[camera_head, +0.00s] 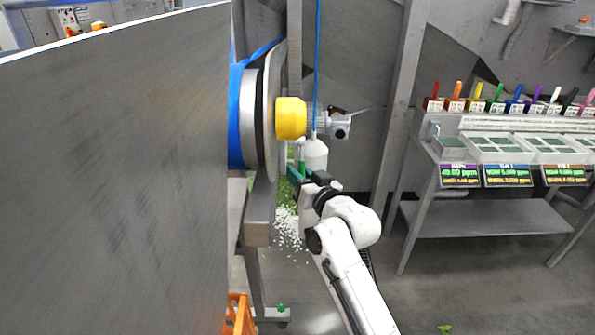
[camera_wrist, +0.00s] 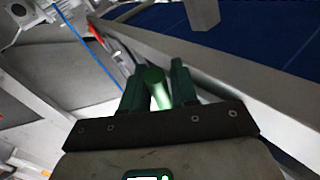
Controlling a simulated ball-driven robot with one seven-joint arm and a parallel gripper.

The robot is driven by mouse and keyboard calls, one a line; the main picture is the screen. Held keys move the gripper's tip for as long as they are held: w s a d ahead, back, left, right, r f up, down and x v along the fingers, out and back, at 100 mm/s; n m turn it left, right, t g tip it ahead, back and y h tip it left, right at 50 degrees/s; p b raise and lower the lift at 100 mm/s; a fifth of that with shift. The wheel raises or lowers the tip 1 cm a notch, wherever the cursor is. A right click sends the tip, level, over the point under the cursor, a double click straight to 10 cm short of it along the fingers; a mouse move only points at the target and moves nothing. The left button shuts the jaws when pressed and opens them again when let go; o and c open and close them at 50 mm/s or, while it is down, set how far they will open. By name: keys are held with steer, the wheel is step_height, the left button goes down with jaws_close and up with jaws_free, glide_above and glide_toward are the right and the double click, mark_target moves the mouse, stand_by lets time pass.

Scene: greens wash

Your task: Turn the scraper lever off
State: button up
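A green, rounded handle, which looks like the scraper lever (camera_head: 301,156), stands just beyond my gripper, beside the belt machine's frame. In the wrist view the green lever (camera_wrist: 156,90) lies between the two dark green fingers of my gripper (camera_wrist: 157,84). The fingers stand apart, one on each side of the lever, with little space to it. Whether they touch it is hard to tell. In the head view my gripper (camera_head: 308,178) is at the machine's right side, below the yellow drum end. The lever's pivot is not clearly visible.
A yellow cover (camera_head: 291,118) and grey motor (camera_head: 340,126) stick out above my gripper. A large grey panel (camera_head: 115,180) blocks the left. A bench (camera_head: 485,150) with coloured-handled tools is at right; the floor between is mostly clear.

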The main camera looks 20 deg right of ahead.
steer(key=shift+w, duration=0.35)
jaws_close()
stand_by(0.3)
